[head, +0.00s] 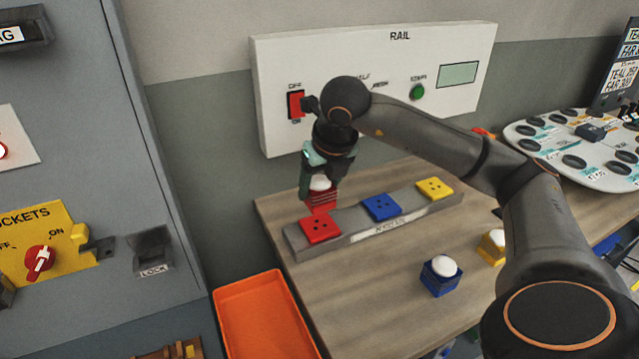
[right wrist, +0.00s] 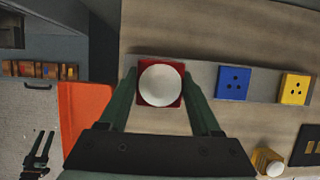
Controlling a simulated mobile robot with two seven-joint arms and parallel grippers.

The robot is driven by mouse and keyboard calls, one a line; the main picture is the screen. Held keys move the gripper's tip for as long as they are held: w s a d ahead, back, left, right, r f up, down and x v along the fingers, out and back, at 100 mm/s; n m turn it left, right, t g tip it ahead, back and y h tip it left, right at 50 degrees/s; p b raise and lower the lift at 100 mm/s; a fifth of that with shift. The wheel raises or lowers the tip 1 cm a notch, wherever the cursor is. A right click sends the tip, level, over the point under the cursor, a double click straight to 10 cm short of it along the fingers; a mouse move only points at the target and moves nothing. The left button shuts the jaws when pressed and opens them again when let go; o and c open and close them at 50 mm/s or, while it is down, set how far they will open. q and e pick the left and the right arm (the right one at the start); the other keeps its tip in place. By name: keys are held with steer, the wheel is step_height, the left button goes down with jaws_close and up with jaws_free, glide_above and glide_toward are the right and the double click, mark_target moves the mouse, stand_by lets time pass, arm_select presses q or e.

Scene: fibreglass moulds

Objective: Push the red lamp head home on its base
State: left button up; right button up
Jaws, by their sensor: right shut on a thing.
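The red lamp head (head: 321,202), a red block with a white dome, is held upright between the fingers of my right gripper (head: 320,186). The gripper is shut on it. In the head view it shows just above and behind the red base (head: 320,229), a square plate with dark holes at the left end of the grey rail. A gap between them is hard to judge. In the right wrist view the lamp head (right wrist: 161,85) covers the rail's left end and hides the red base. My left gripper (right wrist: 40,150) shows small at lower left there, its fingers apart and empty.
Blue base (head: 381,207) and yellow base (head: 434,188) sit further along the rail (head: 375,234). A blue lamp head (head: 440,276) and a yellow one (head: 492,248) stand on the table. An orange tray (head: 265,318) is at front left. The white RAIL panel (head: 280,60) rises behind.

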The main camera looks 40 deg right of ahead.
mark_target(319, 209)
step_height(319, 209, down, 4)
steer(key=shift+r+b, duration=0.2)
steer(key=shift+b, duration=1)
steer(key=shift+f, duration=0.35)
arm_select(q)
steer(key=shift+w+d+f, duration=0.2)
steer(key=shift+d+f, duration=0.1)
steer(key=shift+f, duration=0.25)
steer(key=shift+w+d+f, duration=0.2)
steer(key=shift+d+f, duration=0.1)
steer(key=shift+f, duration=0.25)
steer(key=shift+a+f+b, duration=0.2)
steer(key=shift+f+b, duration=0.2)
steer(key=shift+s+f+b, duration=0.1)
steer(key=shift+f+b, duration=0.5)
steer(key=shift+b, duration=0.1)
arm_select(e)
steer(key=shift+f, duration=0.65)
steer(key=o, duration=1.3)
steer(key=shift+o, duration=0.2)
